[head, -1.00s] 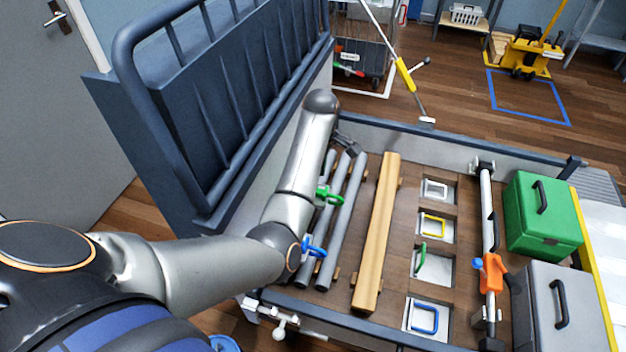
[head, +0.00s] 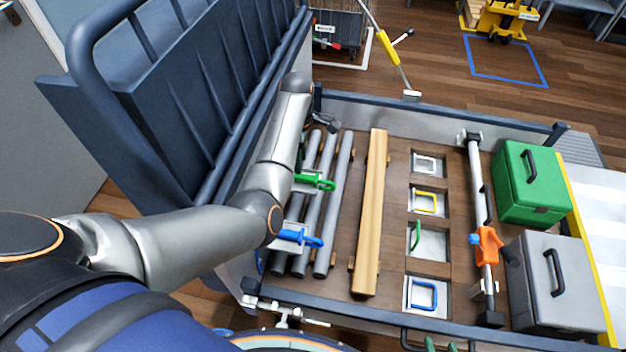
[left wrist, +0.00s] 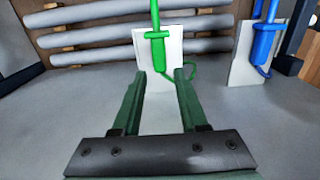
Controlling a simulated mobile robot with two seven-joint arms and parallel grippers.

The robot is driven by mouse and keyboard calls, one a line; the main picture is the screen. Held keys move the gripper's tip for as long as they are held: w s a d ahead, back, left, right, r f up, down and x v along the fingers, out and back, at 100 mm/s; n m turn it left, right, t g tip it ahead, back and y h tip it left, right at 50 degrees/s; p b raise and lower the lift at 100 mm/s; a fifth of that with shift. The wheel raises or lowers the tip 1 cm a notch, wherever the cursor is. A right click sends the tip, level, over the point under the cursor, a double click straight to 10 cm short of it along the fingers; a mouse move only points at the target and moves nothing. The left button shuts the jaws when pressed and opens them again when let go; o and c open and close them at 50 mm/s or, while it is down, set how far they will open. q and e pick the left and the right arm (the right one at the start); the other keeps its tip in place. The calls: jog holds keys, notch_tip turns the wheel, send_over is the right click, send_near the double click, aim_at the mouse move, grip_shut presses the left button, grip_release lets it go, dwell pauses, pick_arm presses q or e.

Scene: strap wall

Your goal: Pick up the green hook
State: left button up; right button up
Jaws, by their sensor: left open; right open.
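The green hook (head: 318,182) sticks out from a pale plate at the left side of the truck bed, over the grey pipes.
A blue hook (head: 305,239) sits near the green one; it also shows in the left wrist view (left wrist: 265,40). Grey pipes (head: 325,215) lie beside a wooden beam (head: 372,210). A dark blue railed panel (head: 180,110) stands left of my arm. Green and grey boxes are at right.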

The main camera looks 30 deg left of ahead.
aim_at(302, 176)
pick_arm(q)
notch_tip(302, 176, down, 6)
jog(key=shift+d+r, duration=0.15)
dwell(0.3)
grip_shut()
dwell(0.4)
